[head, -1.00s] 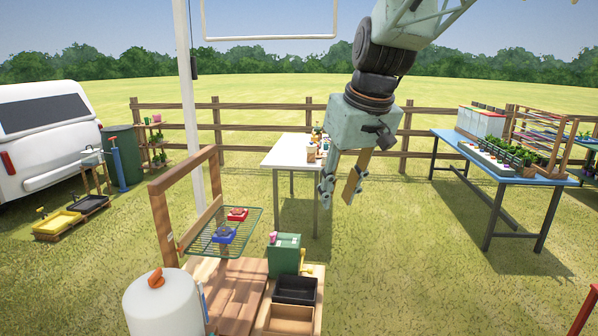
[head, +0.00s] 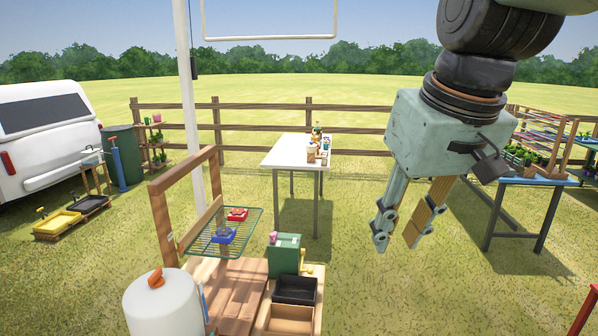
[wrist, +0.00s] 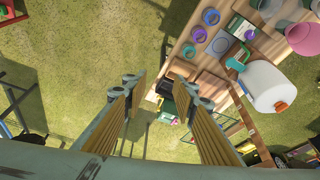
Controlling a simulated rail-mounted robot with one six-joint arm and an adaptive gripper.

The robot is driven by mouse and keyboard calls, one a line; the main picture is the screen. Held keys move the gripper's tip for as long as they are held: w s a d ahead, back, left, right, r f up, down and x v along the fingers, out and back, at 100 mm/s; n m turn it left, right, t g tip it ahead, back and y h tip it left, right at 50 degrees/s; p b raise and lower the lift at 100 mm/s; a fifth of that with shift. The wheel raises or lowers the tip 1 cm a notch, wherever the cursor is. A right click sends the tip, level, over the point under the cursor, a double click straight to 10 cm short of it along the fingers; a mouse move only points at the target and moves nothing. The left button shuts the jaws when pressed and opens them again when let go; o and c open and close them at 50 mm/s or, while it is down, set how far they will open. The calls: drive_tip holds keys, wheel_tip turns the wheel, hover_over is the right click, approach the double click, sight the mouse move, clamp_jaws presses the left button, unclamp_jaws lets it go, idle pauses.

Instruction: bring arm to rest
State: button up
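My gripper (head: 398,240) hangs fingers-down in the right half of the head view, in open air over the grass. Its two wood-faced fingers are apart with nothing between them. In the wrist view the gripper (wrist: 157,85) also shows open and empty, with grass and the edge of a wooden bench beyond the fingers. My arm comes in from the top right of the head view.
A wooden bench (head: 232,290) with a green box (head: 284,254), black tray (head: 295,290) and white tank (head: 165,305) stands front left. A white table (head: 290,160) is farther back.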

drive_tip(key=s+d+f+m, duration=0.1)
drive_tip(key=s+d+f, duration=0.1)
drive_tip(key=s, duration=0.7)
drive_tip(key=s+d+f+m, duration=0.1)
drive_tip(key=s+d+f, duration=0.1)
drive_tip(key=s, duration=0.8)
drive_tip(key=shift+s+d+f+h, duration=0.3)
drive_tip(key=shift+d+f+h, duration=0.05)
drive_tip(key=shift+h, duration=0.05)
drive_tip(key=shift+o, duration=0.2)
drive_tip(key=shift+w, duration=0.1)
